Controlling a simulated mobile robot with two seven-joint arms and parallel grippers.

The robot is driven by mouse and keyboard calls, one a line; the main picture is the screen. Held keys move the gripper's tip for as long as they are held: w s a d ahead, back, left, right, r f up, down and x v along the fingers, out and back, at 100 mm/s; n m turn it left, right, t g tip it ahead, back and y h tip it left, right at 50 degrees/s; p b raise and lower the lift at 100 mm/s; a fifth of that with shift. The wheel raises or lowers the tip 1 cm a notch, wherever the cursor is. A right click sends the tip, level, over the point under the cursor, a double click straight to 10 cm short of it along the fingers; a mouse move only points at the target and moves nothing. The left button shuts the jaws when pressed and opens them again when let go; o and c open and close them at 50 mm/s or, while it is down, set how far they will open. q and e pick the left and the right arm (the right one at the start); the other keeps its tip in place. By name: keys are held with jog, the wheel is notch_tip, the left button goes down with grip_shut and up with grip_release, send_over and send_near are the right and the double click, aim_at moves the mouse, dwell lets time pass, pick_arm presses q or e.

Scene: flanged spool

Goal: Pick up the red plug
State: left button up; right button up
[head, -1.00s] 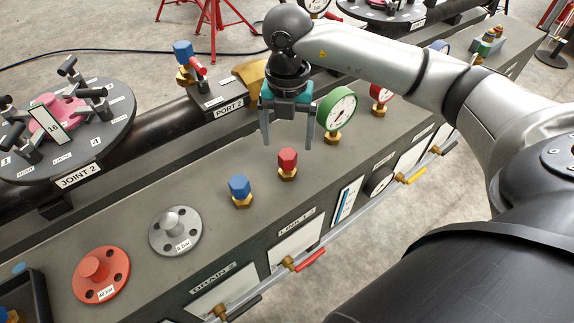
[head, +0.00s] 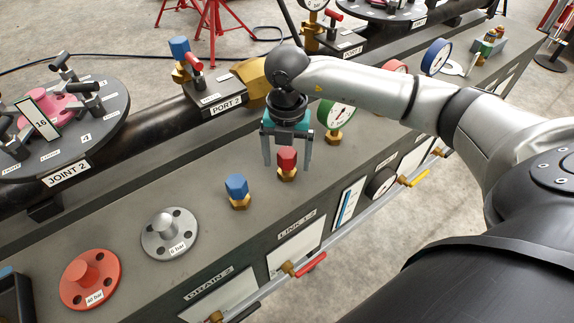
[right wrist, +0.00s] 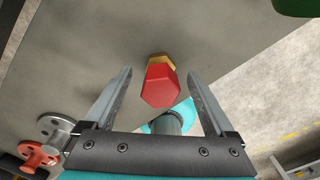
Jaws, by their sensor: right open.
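The red plug (head: 287,158) is a hexagonal cap on a brass fitting, upright on the grey bench top. My right gripper (head: 287,163) is open and points down, with its two fingers on either side of the plug in the head view. In the right wrist view the red plug (right wrist: 160,86) shows between the open fingers (right wrist: 158,78), toward the far ends, with a gap on each side. I cannot tell how far down the fingers reach. My left gripper is not in view.
A blue plug (head: 237,187) on brass stands left of the red one. A grey flange (head: 170,234) and a red flange (head: 90,279) lie farther left. A green-rimmed gauge (head: 337,117) stands close behind and right of my gripper. Bench top between plugs and flanges is clear.

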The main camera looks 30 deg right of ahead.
jog(key=shift+f, duration=0.85)
grip_shut()
